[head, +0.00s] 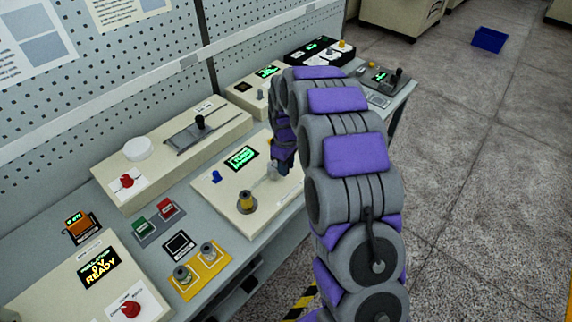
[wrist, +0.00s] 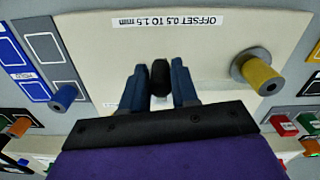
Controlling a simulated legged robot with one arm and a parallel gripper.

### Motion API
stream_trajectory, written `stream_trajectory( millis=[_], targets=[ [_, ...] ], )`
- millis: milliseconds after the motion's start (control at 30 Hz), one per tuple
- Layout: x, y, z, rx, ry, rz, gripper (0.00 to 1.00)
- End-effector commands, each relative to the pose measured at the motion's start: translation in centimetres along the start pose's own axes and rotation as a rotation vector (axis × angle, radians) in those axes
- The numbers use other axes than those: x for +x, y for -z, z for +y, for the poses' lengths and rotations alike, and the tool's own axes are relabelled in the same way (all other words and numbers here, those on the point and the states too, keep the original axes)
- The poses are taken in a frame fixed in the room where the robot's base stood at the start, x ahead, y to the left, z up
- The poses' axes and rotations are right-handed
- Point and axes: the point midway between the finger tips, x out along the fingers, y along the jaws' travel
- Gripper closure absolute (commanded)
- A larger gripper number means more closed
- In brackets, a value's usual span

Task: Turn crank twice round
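The crank shows as a black handle knob (wrist: 160,76) in the wrist view, standing over a pale panel. Its arm is mostly hidden below the knob and behind my fingers. My gripper (wrist: 159,82) has one blue-grey finger on each side of the knob, and the knob fills the gap between the fingertips. In the head view my gripper (head: 284,168) is low over the right part of the cream box (head: 222,205). A pale metal part (head: 272,172) shows just left of it. My arm hides the rest of the crank there.
A yellow knob (head: 247,202) stands on the same box, left of my gripper. A green display (head: 241,158) and a small blue knob (head: 216,177) are behind it. A slider box (head: 172,150) stands at the back against the pegboard. Open floor lies to the right.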

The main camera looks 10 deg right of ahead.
Motion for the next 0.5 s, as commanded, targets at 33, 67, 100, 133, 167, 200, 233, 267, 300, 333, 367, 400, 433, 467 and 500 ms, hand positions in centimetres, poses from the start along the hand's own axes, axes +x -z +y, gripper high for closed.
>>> stream_trajectory(
  millis=[33, 67, 100, 133, 167, 200, 233, 267, 300, 333, 367, 400, 433, 467, 500],
  targets=[
    [0.0, 0.01, -0.01, 0.0, 0.0, 0.0, 0.76],
    [0.0, 0.01, -0.01, 0.0, 0.0, 0.0, 0.79],
    [0.0, 0.01, -0.01, 0.0, 0.0, 0.0, 0.83],
    [-0.01, 0.02, 0.0, 0.0, 0.0, 0.0, 0.86],
    [-0.01, 0.02, -0.01, 0.0, 0.0, 0.0, 0.89],
    [-0.01, 0.02, -0.01, 0.0, 0.0, 0.0, 0.93],
    [-0.01, 0.02, -0.01, 0.0, 0.0, 0.0, 0.95],
    [-0.01, 0.02, -0.01, 0.0, 0.0, 0.0, 0.98],
    [-0.01, 0.03, 0.0, 0.0, 0.0, 0.0, 1.0],
    [-0.01, 0.03, 0.0, 0.0, 0.0, 0.0, 1.0],
    [-0.01, 0.03, 0.0, 0.0, 0.0, 0.0, 1.0],
    [-0.01, 0.03, -0.01, 0.0, 0.0, 0.0, 1.0],
    [-0.01, 0.03, -0.01, 0.0, 0.0, 0.0, 1.0],
    [-0.02, 0.03, -0.01, 0.0, 0.0, 0.0, 1.0],
    [-0.01, 0.03, -0.01, 0.001, 0.0, 0.0, 1.0]
  ],
)
